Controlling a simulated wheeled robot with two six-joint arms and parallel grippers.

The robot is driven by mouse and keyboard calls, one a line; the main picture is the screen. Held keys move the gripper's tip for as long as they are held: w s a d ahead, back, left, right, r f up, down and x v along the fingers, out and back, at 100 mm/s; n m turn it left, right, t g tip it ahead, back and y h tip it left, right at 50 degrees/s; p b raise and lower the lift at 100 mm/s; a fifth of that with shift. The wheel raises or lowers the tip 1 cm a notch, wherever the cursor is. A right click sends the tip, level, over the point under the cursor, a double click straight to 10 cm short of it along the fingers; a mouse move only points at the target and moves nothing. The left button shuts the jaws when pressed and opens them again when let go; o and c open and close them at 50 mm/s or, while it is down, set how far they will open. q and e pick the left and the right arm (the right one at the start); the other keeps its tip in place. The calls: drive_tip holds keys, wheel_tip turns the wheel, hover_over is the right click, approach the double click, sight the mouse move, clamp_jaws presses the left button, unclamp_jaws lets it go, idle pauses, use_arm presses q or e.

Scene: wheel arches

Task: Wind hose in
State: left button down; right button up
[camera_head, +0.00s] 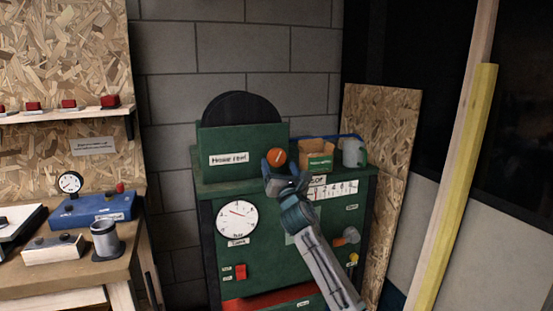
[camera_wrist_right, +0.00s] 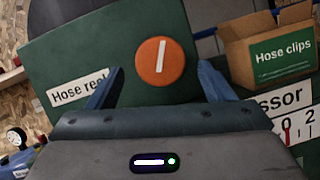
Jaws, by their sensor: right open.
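The green hose reel box (camera_head: 244,143) stands on top of the green compressor cabinet (camera_head: 280,262), with a dark round reel (camera_head: 242,107) rising behind its front. Its label reads "Hose reel". An orange round knob (camera_head: 276,157) with a white line is on the right of its front. The knob (camera_wrist_right: 163,62) also shows in the right wrist view, between and beyond my fingers. My right gripper (camera_head: 284,169) is open, just in front of and slightly below the knob; contact is not visible. No hose can be made out. My left gripper is not in view.
A cardboard box labelled "Hose clips" (camera_wrist_right: 268,55) and a grey container (camera_head: 354,152) stand right of the reel. A gauge (camera_head: 237,219) is on the cabinet front. A workbench (camera_head: 70,267) with devices is at left; a yellow plank (camera_head: 455,195) leans at right.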

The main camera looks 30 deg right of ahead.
sight(277, 160)
drive_tip(key=shift+x, duration=2.25)
drive_tip(key=shift+f, duration=0.1)
drive_tip(key=c, duration=1)
